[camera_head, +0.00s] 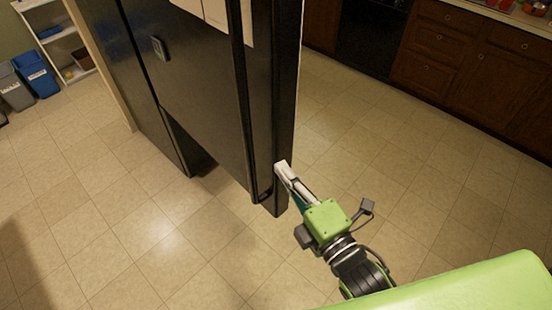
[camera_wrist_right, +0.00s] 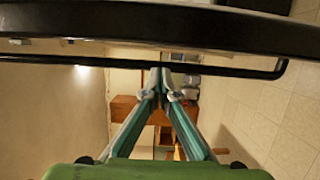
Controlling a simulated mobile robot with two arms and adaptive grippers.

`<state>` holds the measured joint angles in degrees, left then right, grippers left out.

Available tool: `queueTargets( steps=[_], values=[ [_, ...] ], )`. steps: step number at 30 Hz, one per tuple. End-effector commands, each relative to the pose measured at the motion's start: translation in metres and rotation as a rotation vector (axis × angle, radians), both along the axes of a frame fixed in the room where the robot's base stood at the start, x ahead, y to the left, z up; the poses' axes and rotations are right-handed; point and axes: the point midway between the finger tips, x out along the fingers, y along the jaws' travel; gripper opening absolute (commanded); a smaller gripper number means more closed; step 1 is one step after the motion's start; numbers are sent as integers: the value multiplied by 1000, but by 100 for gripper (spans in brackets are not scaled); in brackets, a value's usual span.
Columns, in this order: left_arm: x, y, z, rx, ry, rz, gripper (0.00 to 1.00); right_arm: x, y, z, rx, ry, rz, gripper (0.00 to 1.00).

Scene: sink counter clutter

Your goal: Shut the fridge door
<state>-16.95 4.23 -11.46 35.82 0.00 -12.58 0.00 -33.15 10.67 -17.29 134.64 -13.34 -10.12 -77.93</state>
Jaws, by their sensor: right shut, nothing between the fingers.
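The black fridge (camera_head: 135,85) stands at the upper left of the head view. Its black door (camera_head: 268,110) stands out into the room, with its edge towards me. The door also spans the top of the right wrist view (camera_wrist_right: 160,30). A thin dark handle bar (camera_wrist_right: 230,72) runs along it there. My right gripper (camera_head: 283,169) is shut and empty, with its tips at the lower part of the door's edge. In the wrist view its joined fingertips (camera_wrist_right: 160,74) are close to the handle bar; contact is unclear. My left gripper is out of view.
Tiled floor (camera_head: 140,235) is clear on both sides of the door. Wooden cabinets (camera_head: 465,65) line the upper right. Blue (camera_head: 35,75) and grey (camera_head: 14,90) bins and a white shelf (camera_head: 65,45) stand at the far left.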

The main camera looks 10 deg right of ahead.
Motion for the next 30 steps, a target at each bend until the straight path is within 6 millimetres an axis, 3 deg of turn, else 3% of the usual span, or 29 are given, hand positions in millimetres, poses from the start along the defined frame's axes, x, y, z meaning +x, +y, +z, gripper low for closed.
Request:
queueTargets(
  steps=[15,21,30],
  values=[
    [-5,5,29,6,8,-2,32,76,24,2,4,2,-1,0],
    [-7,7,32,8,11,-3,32,88,28,0,2,3,-1,0],
    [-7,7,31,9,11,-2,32,89,29,-1,3,3,-1,0]
  ],
)
